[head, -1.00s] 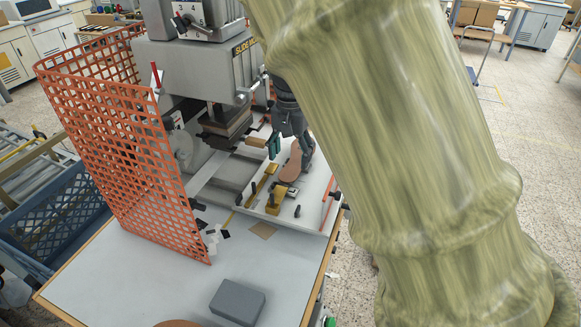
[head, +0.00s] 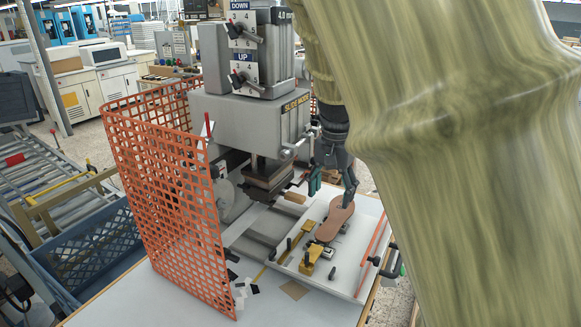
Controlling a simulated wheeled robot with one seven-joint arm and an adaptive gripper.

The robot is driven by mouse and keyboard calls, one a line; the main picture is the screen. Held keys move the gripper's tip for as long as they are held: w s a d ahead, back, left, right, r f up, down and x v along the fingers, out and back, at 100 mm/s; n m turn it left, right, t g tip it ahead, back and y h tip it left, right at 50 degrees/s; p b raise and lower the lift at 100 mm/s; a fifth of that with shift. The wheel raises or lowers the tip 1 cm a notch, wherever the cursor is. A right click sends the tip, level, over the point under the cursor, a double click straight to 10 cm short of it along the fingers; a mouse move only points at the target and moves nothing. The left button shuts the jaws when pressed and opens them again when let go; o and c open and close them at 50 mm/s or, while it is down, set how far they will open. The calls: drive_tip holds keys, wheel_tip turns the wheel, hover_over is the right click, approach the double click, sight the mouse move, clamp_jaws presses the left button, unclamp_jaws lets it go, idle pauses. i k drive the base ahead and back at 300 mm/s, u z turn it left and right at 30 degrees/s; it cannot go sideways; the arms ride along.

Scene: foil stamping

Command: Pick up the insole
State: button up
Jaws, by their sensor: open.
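The insole (head: 335,221) is a flat brown sole lying on the white plate (head: 352,262) of the stamping machine, beside small brass clamps. My gripper (head: 332,188) is dark with greenish finger pads and points downward over the insole's far end. Its fingers are spread apart, one to the left of the insole and one close to its upper right end. I cannot tell whether a finger touches it. Nothing is seen held between the fingers.
The grey stamping machine (head: 240,120) stands behind the plate to the left. An orange mesh guard (head: 172,200) rises at the left front. Brass clamps with black knobs (head: 311,255) sit just in front of the insole. Dark and white scraps (head: 243,288) lie on the table.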

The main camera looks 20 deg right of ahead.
sight(338, 215)
drive_tip(key=k, duration=1)
